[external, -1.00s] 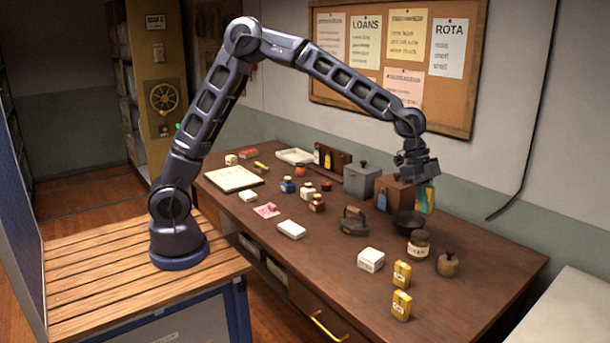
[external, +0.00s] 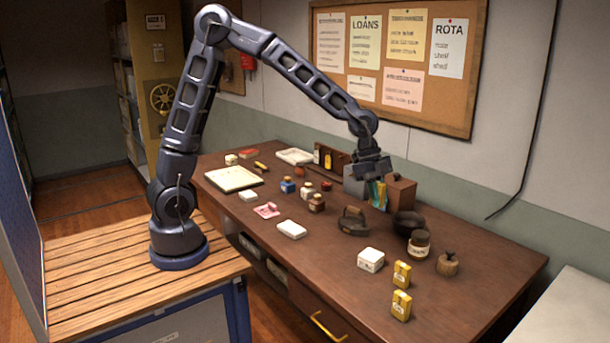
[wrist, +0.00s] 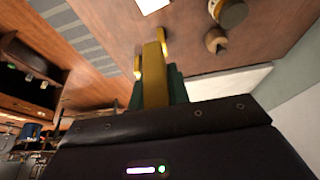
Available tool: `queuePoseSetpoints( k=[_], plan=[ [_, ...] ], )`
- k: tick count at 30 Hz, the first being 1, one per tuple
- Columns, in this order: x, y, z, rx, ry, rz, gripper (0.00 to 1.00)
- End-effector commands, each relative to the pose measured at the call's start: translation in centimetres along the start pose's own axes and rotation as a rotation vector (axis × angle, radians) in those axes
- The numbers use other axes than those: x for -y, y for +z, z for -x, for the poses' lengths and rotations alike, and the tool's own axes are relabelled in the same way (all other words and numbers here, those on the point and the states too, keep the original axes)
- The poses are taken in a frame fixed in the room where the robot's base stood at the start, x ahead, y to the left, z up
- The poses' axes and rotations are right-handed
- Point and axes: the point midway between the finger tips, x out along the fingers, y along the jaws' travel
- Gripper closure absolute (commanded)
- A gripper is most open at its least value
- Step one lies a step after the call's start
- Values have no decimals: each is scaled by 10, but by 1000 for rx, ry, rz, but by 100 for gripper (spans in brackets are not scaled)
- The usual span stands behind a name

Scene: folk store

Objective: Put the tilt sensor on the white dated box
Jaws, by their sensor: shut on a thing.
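My gripper (external: 377,180) is shut on a yellow and teal thing (external: 379,195), which I take to be the tilt sensor. It hangs below the jaws, in front of the brown box. In the wrist view the held thing shows as a yellow bar (wrist: 153,75) with dark green beside it. A white box (external: 370,260) with a dark-marked label stands on the table, nearer the camera and apart from my gripper. Flatter white boxes lie at the centre (external: 291,229) and further left (external: 248,195). Any date is too small to read.
A flat iron (external: 353,222), black bowl (external: 408,224), jar (external: 419,244) and wooden weight (external: 448,264) stand around the white labelled box. The brown box (external: 400,193) is behind my gripper.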

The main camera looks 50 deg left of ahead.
Motion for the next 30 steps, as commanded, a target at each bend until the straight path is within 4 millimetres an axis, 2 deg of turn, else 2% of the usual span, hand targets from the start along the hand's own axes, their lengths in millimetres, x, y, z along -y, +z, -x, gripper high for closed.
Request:
queuePoseSetpoints(
  k=[1,9,15,25,30],
  plan=[
    [-1,4,-12,1,5,0,100],
    [-1,26,-66,1,5,0,100],
    [-1,40,-100,0,3,0,100],
    [0,49,-121,0,2,0,100],
    [-1,58,-142,0,4,0,100]
  ],
)
